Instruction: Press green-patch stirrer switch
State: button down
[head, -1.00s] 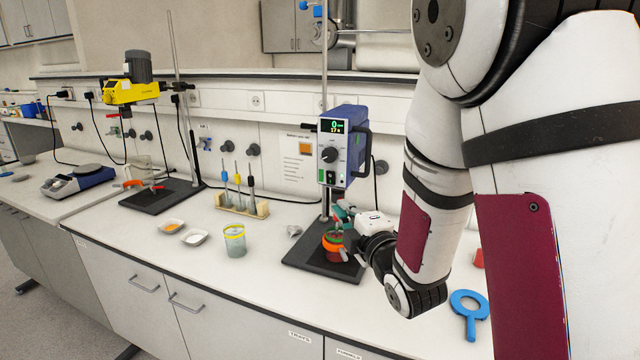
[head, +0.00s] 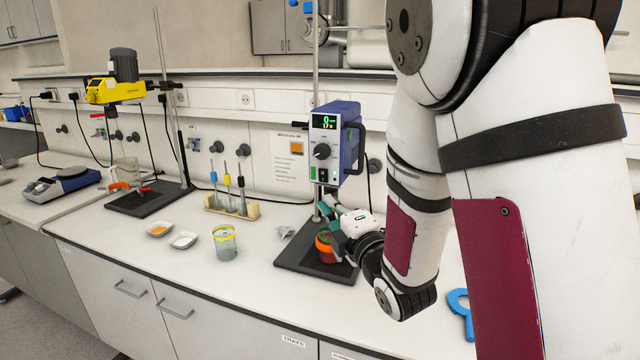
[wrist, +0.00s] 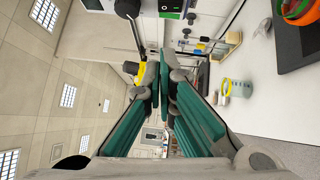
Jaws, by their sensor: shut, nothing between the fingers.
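The blue overhead stirrer (head: 347,135) hangs on a stand, with a lit display and a black knob on its front. At the front's lower edge are a green patch (head: 313,174) and a black rocker switch (head: 323,175). My gripper (head: 325,206) is below the stirrer's front, above the red beaker. Its teal fingers are shut and empty; the fingertips meet in the wrist view (wrist: 160,85). Contact with the switch is not visible.
A red beaker with an orange ring (head: 325,248) stands on the black stand base (head: 290,257) under my gripper. A yellow-rimmed beaker (head: 225,243), two small dishes and a rack (head: 232,208) stand left. A yellow stirrer (head: 115,91) is farther left. A blue ring-handled tool (head: 459,302) lies right.

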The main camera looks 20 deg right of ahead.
aim_at(323, 175)
jog(key=w+d+r+b, duration=0.1)
jog(key=w+b, duration=0.2)
jog(key=w, duration=0.8)
jog(key=shift+w, duration=0.2)
jog(key=shift+r, duration=0.1)
jog(key=shift+w+d+r+b, duration=0.15)
jog(key=shift+w+d+b, duration=0.15)
jog(key=shift+b, duration=0.2)
jog(key=shift+a, duration=0.15)
